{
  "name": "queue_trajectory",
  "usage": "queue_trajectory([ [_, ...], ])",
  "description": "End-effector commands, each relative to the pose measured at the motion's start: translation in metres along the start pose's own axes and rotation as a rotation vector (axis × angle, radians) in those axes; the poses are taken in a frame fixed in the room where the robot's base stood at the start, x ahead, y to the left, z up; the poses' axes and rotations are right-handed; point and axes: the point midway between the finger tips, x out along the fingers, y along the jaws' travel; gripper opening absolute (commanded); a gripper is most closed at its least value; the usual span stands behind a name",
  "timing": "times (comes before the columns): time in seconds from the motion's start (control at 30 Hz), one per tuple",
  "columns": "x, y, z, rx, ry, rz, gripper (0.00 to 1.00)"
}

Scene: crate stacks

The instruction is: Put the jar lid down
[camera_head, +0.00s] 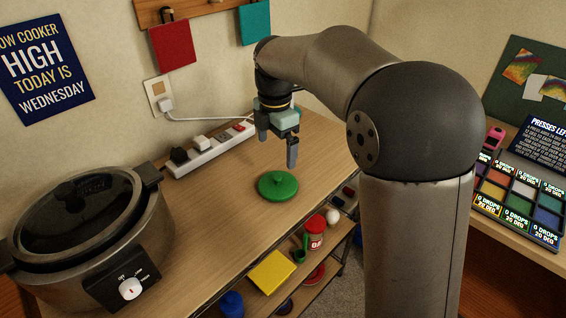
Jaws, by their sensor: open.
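My gripper (278,151) is open and empty. Its two fingers point down above and a little behind the lid, with a visible gap between them. The fingers look apart from the lid.
A slow cooker (80,240) stands at the left of the table. A power strip (212,148) with plugs lies at the back. A lower shelf holds a red-labelled jar (315,233), a yellow block (271,272) and other items. The tabletop between cooker and lid is clear.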

Motion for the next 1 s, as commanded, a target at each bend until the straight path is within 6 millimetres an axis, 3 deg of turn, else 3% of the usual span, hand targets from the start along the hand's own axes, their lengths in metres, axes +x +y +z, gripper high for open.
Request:
queue_trajectory([
  [0.17,-0.004,-0.002,0.0,0.008,0.0,-0.001,1.0],
  [0.27,-0.004,-0.016,0.003,0.106,-0.001,0.002,1.0],
  [0.37,-0.002,-0.053,0.008,0.354,-0.001,0.006,1.0],
  [0.53,0.016,-0.15,0.008,1.013,0.005,0.016,1.0],
  [0.7,0.048,-0.238,-0.007,1.632,0.018,0.024,1.0],
  [0.83,0.07,-0.28,-0.02,1.95,0.026,0.025,1.0],
  [1.0,0.083,-0.301,-0.027,2.12,0.03,0.024,1.0],
])
